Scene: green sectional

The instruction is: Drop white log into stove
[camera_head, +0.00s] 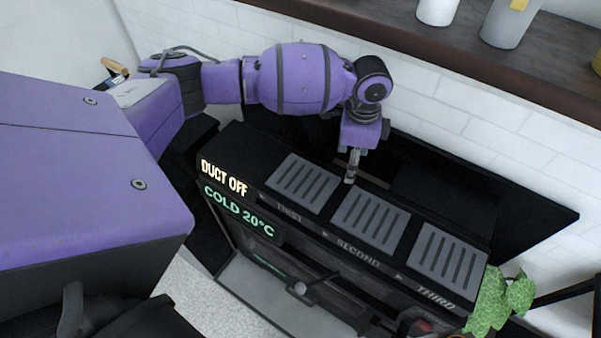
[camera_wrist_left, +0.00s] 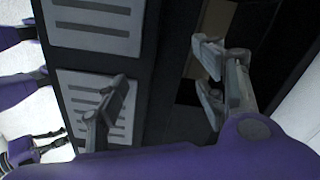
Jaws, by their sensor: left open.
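The stove (camera_head: 237,140) is a long black unit with grey slotted plates over labels FIRST, SECOND and THIRD. Its display reads "DUCT OFF" and "COLD 20°C". My left gripper (camera_head: 352,170) points down at the stove's back edge, behind the gap between the first and second plates. In the left wrist view its fingers (camera_wrist_left: 160,76) are spread apart with nothing held between them. I cannot tell whether either belongs to the white log; no log is clearly seen.
A dark shelf (camera_head: 400,28) holding a white container (camera_head: 436,10) and a grey bottle (camera_head: 508,25) runs along the white tiled wall above. A black panel stands behind the stove. A green leafy-looking object (camera_head: 500,302) is at the stove's right end. Pale floor shows below left.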

